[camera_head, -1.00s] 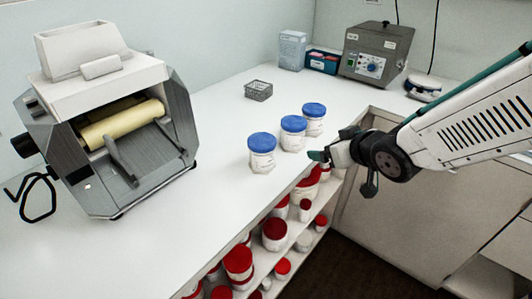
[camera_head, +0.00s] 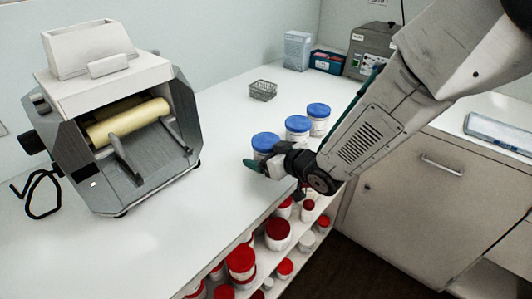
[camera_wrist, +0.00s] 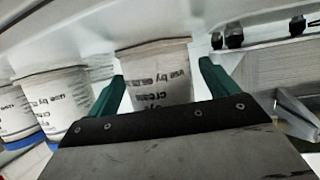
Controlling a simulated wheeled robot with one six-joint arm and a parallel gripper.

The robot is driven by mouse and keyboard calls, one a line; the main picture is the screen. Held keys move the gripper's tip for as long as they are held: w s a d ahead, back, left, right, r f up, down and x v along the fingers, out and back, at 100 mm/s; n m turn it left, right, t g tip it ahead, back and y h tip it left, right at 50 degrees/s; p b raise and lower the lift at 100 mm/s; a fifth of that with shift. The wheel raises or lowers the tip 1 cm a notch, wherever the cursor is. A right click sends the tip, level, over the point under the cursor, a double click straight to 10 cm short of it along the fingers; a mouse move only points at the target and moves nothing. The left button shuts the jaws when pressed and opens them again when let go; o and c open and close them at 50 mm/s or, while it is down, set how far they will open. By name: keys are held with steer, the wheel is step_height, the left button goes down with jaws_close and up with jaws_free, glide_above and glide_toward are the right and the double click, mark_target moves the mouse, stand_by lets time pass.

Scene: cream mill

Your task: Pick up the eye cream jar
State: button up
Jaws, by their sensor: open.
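Three white jars with blue lids stand in a row on the white counter: a near one (camera_head: 264,145), a middle one (camera_head: 297,127) and a far one (camera_head: 318,114). My gripper (camera_head: 268,162) is low at the near jar, partly covering it. In the wrist view, turned upside down, a jar (camera_wrist: 155,65) stands between the two green fingers of my open gripper (camera_wrist: 161,80). Its label shows inverted print that seems to include "cream". Contact with the fingers cannot be told. Two more labelled jars (camera_wrist: 58,95) (camera_wrist: 14,110) are at the left there.
A grey roller mill (camera_head: 115,120) stands on the counter (camera_head: 215,215) at left. A wire basket (camera_head: 263,91) is behind the jars. Red-lidded jars (camera_head: 241,260) fill shelves below the counter's front edge. A grey control box (camera_head: 370,48) stands at the back.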

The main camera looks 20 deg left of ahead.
steer(key=c, duration=1.2)
